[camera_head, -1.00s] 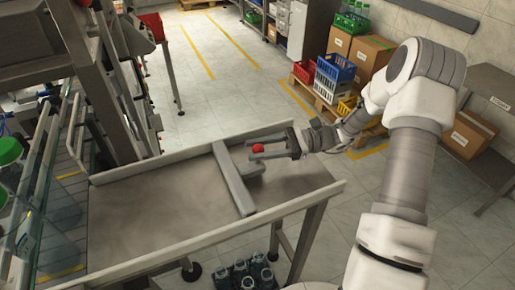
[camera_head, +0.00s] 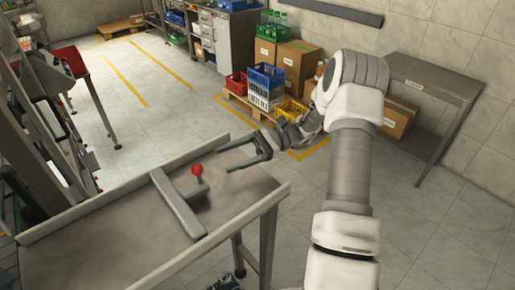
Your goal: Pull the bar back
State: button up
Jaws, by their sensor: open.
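The grey bar (camera_head: 178,204) lies across the metal tray table (camera_head: 90,240), nearer its right end. A short grey arm on the bar's right side carries a red ball knob (camera_head: 197,169) on an upright stem. My gripper (camera_head: 226,159) is open, with its two dark fingers pointing left towards the knob. The fingertips are to the right of the knob and apart from it, with nothing between them. My white arm reaches in from the lower right.
The tray has raised side rims; its surface right of the bar is clear. Crates (camera_head: 266,84) and cardboard boxes (camera_head: 297,66) stand on a pallet behind my gripper. A grey side table (camera_head: 433,77) stands at the right. Machine framing is at the left.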

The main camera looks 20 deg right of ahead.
jog(key=d, duration=0.8)
jog(key=shift+w+d+b, duration=0.35)
jog(key=shift+d, duration=0.05)
jog(key=shift+a, duration=0.1)
jog(key=s+a+r+n+g+h, duration=0.1)
jog(key=s+a+r+n+h, duration=0.55)
jog(key=a+r+h, duration=0.35)
jog(key=s+a+r+n+t+h, duration=0.1)
jog(key=s+r+n+t+h, duration=0.2)
jog(key=s+n+t+h, duration=0.5)
jog(key=shift+s, duration=3.55)
